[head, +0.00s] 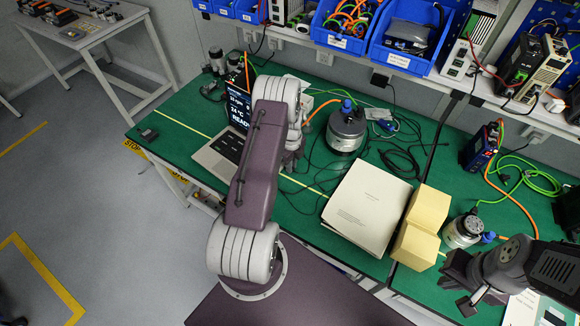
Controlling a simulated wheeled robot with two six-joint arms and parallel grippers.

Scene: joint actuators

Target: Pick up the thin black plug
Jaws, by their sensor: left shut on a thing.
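My left arm reaches over the middle of the green workbench. Its gripper (291,162) shows only in small part below the pale wrist, beside the laptop. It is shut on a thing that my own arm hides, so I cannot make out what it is. I cannot pick out a thin black plug for certain. Thin black cables (400,160) lie loose on the bench to the right of the wrist. My right gripper (481,298) is low at the right, over the bench's front edge. Its dark fingers are too unclear to tell open from shut.
An open laptop (217,157) stands left of my arm. A round grey actuator (346,130), a white document stack (367,207) and yellow boxes (428,208) stand to the right. Another actuator (462,231) is near my right gripper. Blue bins (343,42) line the shelf behind.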

